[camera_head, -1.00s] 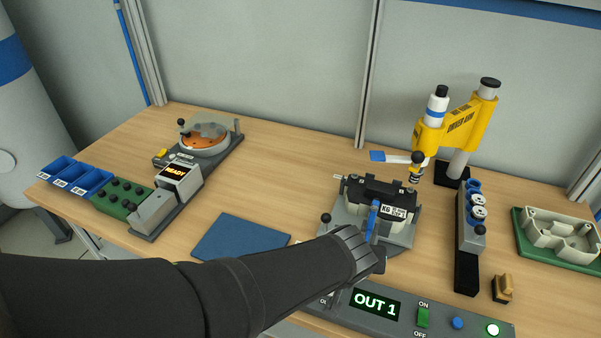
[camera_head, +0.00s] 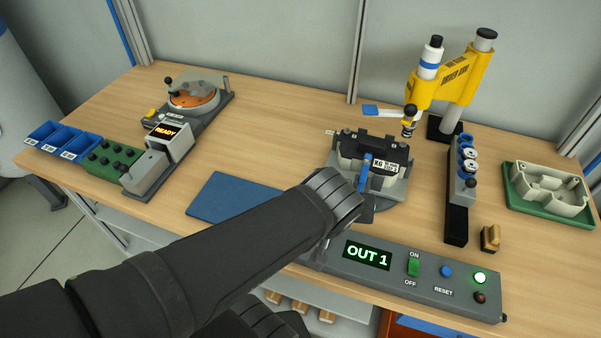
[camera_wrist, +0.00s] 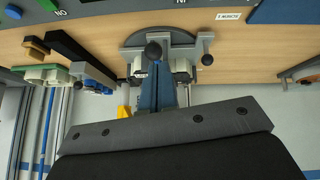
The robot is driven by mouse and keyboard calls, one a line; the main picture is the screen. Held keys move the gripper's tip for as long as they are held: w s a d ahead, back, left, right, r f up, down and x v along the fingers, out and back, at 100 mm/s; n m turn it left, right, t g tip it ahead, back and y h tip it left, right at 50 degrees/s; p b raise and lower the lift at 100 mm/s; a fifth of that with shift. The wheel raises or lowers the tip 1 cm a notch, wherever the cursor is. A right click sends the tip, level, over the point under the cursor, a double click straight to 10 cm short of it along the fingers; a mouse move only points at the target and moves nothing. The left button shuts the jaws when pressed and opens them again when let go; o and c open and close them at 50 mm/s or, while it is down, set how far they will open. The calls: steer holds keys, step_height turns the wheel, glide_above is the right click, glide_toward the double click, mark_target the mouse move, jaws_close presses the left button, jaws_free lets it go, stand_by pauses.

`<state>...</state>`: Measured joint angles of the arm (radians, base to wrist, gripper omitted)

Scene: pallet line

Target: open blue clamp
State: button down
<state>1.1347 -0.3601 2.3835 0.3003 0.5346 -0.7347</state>
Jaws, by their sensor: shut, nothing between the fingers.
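The blue clamp (camera_head: 365,172) is a blue lever standing roughly upright on the front of a grey fixture (camera_head: 392,197). The fixture holds a pale part with a dark top, labelled K6 (camera_head: 383,166). My gripper (camera_head: 362,212) is just in front of the fixture, shut and empty; my wrist hides much of it in the head view. I cannot tell whether the fingers touch the lever.
A control panel reading OUT 1 (camera_head: 400,268) lies along the front edge. A yellow press (camera_head: 456,78) stands behind the fixture, and a grey rack (camera_head: 457,205) is to its right. A blue mat (camera_head: 240,200) lies left. A green tray (camera_head: 552,205) is far right.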

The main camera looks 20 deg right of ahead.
steer(key=s+a, duration=0.5)
steer(key=a, duration=0.1)
steer(key=shift+s+r, duration=0.25)
steer(key=shift+s, duration=0.05)
steer(key=shift+w, duration=0.1)
stand_by(0.4)
steer(key=w+d+f, duration=0.3)
steer(key=w+d, duration=0.3)
steer(key=d, duration=0.1)
steer(key=shift+w+d, duration=0.25)
steer(key=shift+d, duration=0.15)
stand_by(0.4)
steer(key=shift+r, duration=0.1)
stand_by(0.3)
